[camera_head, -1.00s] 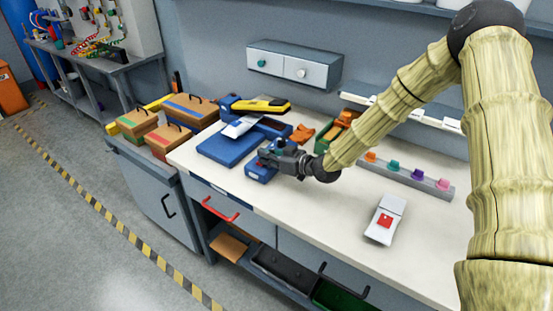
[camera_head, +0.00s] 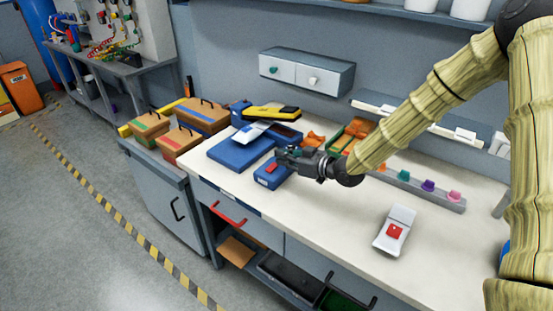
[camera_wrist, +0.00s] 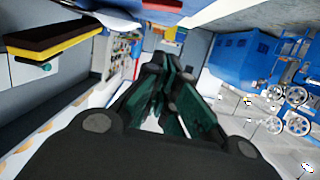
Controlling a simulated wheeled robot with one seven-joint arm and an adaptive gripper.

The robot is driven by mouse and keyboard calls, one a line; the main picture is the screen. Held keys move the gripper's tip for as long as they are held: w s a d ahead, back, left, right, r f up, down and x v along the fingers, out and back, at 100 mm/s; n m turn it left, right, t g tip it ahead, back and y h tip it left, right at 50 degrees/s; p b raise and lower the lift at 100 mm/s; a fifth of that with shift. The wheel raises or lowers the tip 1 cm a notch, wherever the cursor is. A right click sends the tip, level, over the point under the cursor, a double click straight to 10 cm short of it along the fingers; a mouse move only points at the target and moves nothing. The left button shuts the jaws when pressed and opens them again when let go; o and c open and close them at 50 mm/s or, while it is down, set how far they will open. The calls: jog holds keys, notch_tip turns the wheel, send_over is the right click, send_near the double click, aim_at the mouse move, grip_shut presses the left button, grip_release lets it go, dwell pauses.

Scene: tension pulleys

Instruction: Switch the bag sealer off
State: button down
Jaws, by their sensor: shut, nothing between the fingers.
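The bag sealer (camera_head: 238,151) is a blue machine on the bench, with a yellow and black arm (camera_head: 268,112) over it and a white bag at its front. A blue box (camera_head: 268,181) with a red switch (camera_head: 272,168) stands just in front of it. I cannot tell which way the switch is set. My gripper (camera_head: 282,153) is shut and empty, at the box's upper back edge, close to the switch. I cannot tell whether it touches. In the wrist view its dark green fingers (camera_wrist: 160,92) are together, and a yellow and black bar (camera_wrist: 55,38) shows at upper left.
Boxes with handles (camera_head: 203,117) stand left of the bench. A white device with a red button (camera_head: 395,231) lies on the bench at right. Orange parts and a green bin (camera_head: 338,137) sit behind my wrist. The bench front between box and device is clear.

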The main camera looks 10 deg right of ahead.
jog(key=b+v, duration=0.1)
jog(key=v, duration=0.5)
jog(key=shift+s, duration=0.2)
dwell(0.4)
